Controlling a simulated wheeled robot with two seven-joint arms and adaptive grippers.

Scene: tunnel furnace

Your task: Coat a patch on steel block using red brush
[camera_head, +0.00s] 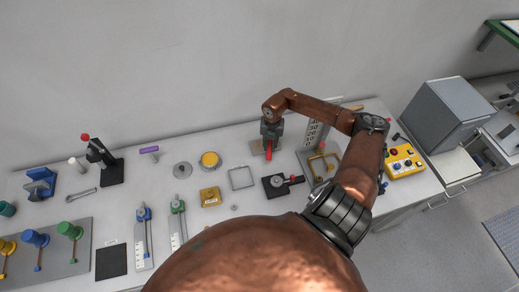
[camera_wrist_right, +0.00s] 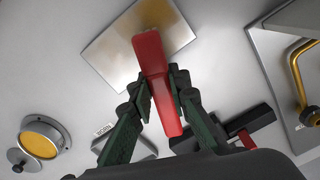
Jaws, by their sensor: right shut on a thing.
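My right gripper (camera_head: 270,128) reaches down over the back of the table and is shut on the red brush (camera_head: 268,153). In the wrist view, the dark green fingers of the right gripper (camera_wrist_right: 157,92) close on both sides of the red brush (camera_wrist_right: 151,55). The brush's wide end lies over the steel block (camera_wrist_right: 107,48), a pale flat plate with a yellowish-brown patch towards its far edge. I cannot tell whether the brush touches it. In the head view the steel block (camera_head: 257,147) is partly hidden by the gripper and brush. My left gripper is not in view.
A black device with a red handle (camera_head: 276,186) stands just in front. A light square frame (camera_head: 241,178) and a round yellow-topped dish (camera_head: 210,160) are to the left. A yellow button box (camera_head: 403,162) lies further right.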

